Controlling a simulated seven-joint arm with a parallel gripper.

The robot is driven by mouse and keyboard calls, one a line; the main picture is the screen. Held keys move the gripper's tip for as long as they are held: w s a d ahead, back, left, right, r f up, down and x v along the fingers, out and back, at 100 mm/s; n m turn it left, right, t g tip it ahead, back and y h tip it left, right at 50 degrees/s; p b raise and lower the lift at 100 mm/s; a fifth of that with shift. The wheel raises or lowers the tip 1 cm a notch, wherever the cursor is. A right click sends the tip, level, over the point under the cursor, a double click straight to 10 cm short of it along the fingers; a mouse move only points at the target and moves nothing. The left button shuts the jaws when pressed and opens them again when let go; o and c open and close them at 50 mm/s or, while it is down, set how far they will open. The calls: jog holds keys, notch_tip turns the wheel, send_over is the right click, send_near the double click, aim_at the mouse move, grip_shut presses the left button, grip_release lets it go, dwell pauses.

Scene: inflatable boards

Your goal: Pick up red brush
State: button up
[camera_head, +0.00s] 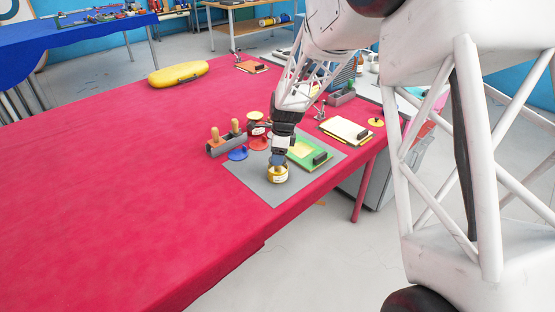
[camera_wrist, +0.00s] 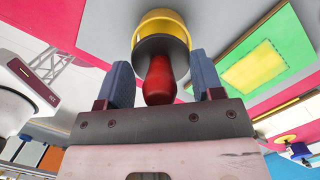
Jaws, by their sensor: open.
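The tin (camera_head: 277,176) stands on a grey mat (camera_head: 262,194) on the red-covered table in the head view. My gripper (camera_wrist: 160,63) is open, with one blue finger on each side of the red handle. Small gaps show between the handle and the fingers. In the head view my gripper (camera_head: 279,160) is right above the tin and hides the brush. The brush's lower end is hidden in the tin.
A green board with a yellow patch (camera_head: 302,149) lies right of the tin. The table's front left is clear.

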dwell(0.4)
jog(key=c, duration=1.1)
jog(key=shift+r, duration=0.2)
jog(key=shift+r, duration=0.55)
notch_tip(320, 180, up, 2)
jog(key=shift+r, duration=0.1)
jog(key=s+d, duration=0.1)
jog(key=s, duration=0.4)
jog(key=s+d+r, duration=0.1)
jog(key=s+d, duration=0.1)
jog(key=s, duration=0.3)
jog(key=s+d, duration=0.1)
jog(key=s, duration=0.4)
jog(key=shift+s+d+r, duration=0.2)
